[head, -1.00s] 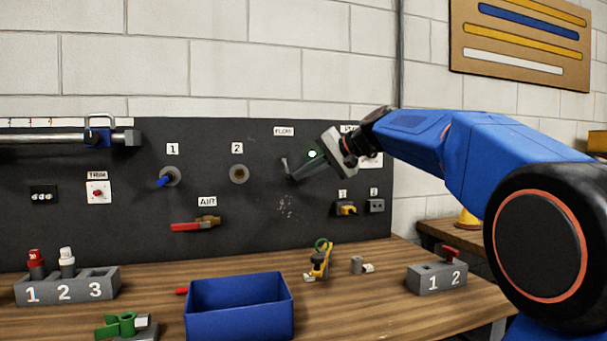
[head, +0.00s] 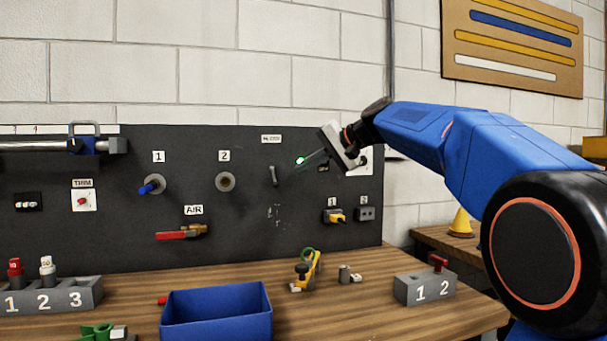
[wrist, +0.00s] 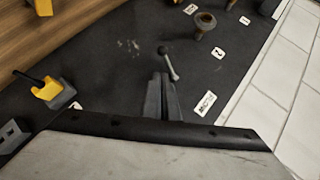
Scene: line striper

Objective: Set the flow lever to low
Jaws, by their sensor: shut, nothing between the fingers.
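The flow lever (head: 273,176) is a small grey handle on the dark panel, below a white label (head: 271,139) too blurred to read. In the wrist view the lever (wrist: 168,62) is a thin rod with a dark ball knob, its knob end pointing away from the label (wrist: 205,103). My gripper (head: 301,168) is shut and empty, to the right of the lever in the head view. In the wrist view its closed fingers (wrist: 163,78) are close to the lever's near end. I cannot tell whether they touch.
Port 2 (head: 225,182), port 1 with a blue handle (head: 152,185) and a red air valve (head: 181,232) are to the left. Below, the bench holds a blue bin (head: 216,312) and a numbered grey block (head: 425,287).

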